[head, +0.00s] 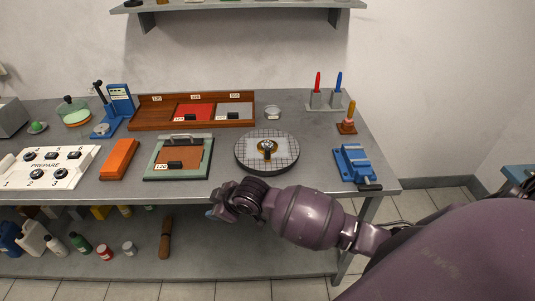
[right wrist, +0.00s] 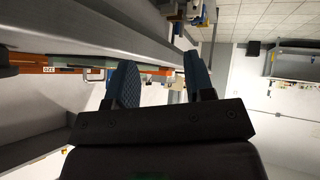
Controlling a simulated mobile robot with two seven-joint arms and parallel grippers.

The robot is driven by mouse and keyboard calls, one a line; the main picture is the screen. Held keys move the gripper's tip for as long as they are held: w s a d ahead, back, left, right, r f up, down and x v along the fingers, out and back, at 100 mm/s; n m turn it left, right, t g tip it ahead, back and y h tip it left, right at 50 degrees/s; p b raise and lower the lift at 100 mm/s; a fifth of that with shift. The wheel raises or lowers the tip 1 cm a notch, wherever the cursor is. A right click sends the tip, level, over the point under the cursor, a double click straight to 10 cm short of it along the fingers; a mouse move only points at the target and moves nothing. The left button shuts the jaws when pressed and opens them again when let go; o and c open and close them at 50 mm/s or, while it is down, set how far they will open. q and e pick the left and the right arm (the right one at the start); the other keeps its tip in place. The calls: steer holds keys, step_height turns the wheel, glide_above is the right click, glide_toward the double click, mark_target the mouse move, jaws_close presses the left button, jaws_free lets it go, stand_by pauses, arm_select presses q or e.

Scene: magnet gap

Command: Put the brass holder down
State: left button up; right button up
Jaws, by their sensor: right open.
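The brass holder (head: 267,146) sits near the middle of a round disc with a grid pattern (head: 284,160) on the bench, with a dark part at its centre. My right gripper (head: 212,213) is at the bench's front edge, left of and nearer than the disc, and apart from the holder. In the right wrist view my right gripper (right wrist: 160,82) has its two blue fingers spread, with nothing between them. My left gripper is not in view.
The grey bench (head: 315,172) has a blue vise (head: 354,163) on the right and a framed plate with a handle (head: 178,163) left of the disc. An orange block (head: 120,158) and a white numbered panel (head: 45,167) lie further left. A wooden tray (head: 150,113) stands behind.

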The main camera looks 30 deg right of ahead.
steer(key=w, duration=0.1)
steer(key=w+r+n+g, duration=0.1)
steer(key=w, duration=0.1)
steer(key=w+d+n+h+b, duration=0.1)
steer(key=shift+w+r+g, duration=0.25)
steer(key=shift+r+g, duration=0.05)
steer(key=shift+g, duration=0.1)
steer(key=d+g+h, duration=0.1)
steer(key=w+d+r+n+g, duration=0.1)
steer(key=w+d+h+b, duration=0.1)
steer(key=d, duration=0.1)
steer(key=shift+w+d+r+g+h, duration=0.1)
steer(key=shift+w+r+g+h, duration=0.05)
steer(key=shift+r+g+h, duration=0.2)
steer(key=w+d+r+n+g+h+b, duration=0.1)
steer(key=w+d+r+g+h+b, duration=0.15)
steer(key=d+r, duration=0.35)
steer(key=g+h, duration=0.2)
steer(key=g, duration=0.1)
glide_toward(267, 149)
steer(key=x, duration=0.5)
steer(key=shift+w+d, duration=0.2)
steer(key=shift+w, duration=0.05)
steer(key=shift+s+d+f, duration=0.15)
steer(key=shift+d+f, duration=0.05)
steer(key=shift+f, duration=0.5)
steer(key=b+x, duration=0.1)
steer(key=x, duration=0.3)
steer(key=shift+s+f, duration=0.15)
steer(key=shift+c, duration=0.2)
